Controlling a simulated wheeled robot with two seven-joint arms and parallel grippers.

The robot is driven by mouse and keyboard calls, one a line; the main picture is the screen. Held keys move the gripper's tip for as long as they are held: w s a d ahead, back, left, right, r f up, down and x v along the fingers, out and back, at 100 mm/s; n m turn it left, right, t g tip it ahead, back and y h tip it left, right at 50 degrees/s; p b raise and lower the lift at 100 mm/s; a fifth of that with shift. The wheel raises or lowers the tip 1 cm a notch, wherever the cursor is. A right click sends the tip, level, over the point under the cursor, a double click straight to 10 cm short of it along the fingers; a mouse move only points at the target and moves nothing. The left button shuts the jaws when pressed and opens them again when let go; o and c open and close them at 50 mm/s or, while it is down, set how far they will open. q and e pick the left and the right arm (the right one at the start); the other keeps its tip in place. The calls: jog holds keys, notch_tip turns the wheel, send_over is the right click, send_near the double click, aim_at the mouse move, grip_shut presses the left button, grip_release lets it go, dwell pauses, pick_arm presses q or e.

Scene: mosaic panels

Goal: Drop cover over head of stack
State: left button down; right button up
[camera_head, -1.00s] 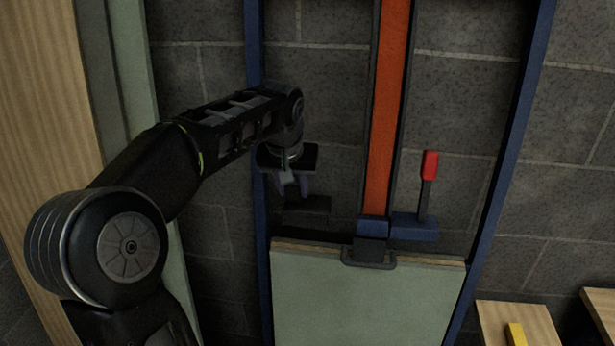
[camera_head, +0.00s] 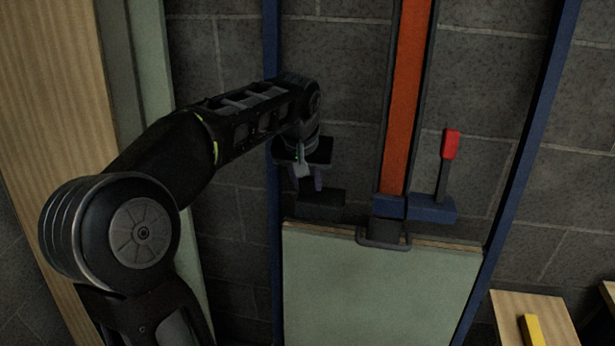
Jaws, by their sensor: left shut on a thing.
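My left gripper (camera_head: 310,183) points down in front of the wall, above the top left of a stack of pale green panels (camera_head: 380,290). It is shut on a small dark block (camera_head: 322,199), which may be the cover; its fingertips are partly lost in shadow. The block hangs just above the stack's wood-coloured top edge, left of a dark bracket (camera_head: 387,231) that sits on that edge. Whether the block touches the edge I cannot tell. My right gripper is not in view.
An orange post (camera_head: 409,95) rises behind the bracket. A blue clamp body (camera_head: 430,209) with a red-tipped lever (camera_head: 451,145) stands right of it. Blue uprights (camera_head: 530,150) flank the stack. A wooden surface with a yellow bar (camera_head: 533,330) is at lower right.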

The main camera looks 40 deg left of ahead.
aim_at(306, 191)
pick_arm(q)
jog(key=shift+s+f+b, duration=0.2)
jog(key=shift+f+b, duration=0.9)
jog(key=shift+f, duration=0.6)
jog(key=shift+s+d+f+b, duration=0.1)
jog(key=shift+f+b, duration=0.9)
jog(key=shift+f, duration=0.15)
jog(key=shift+s+d+f+b, duration=0.1)
jog(key=shift+f+b, duration=0.85)
jog(key=shift+f, duration=0.15)
jog(key=c, duration=0.9)
grip_release()
jog(key=v, duration=0.7)
jog(key=shift+s+d+r+p, duration=0.1)
jog(key=shift+s+r+p, duration=0.05)
jog(key=shift+r+p, duration=0.2)
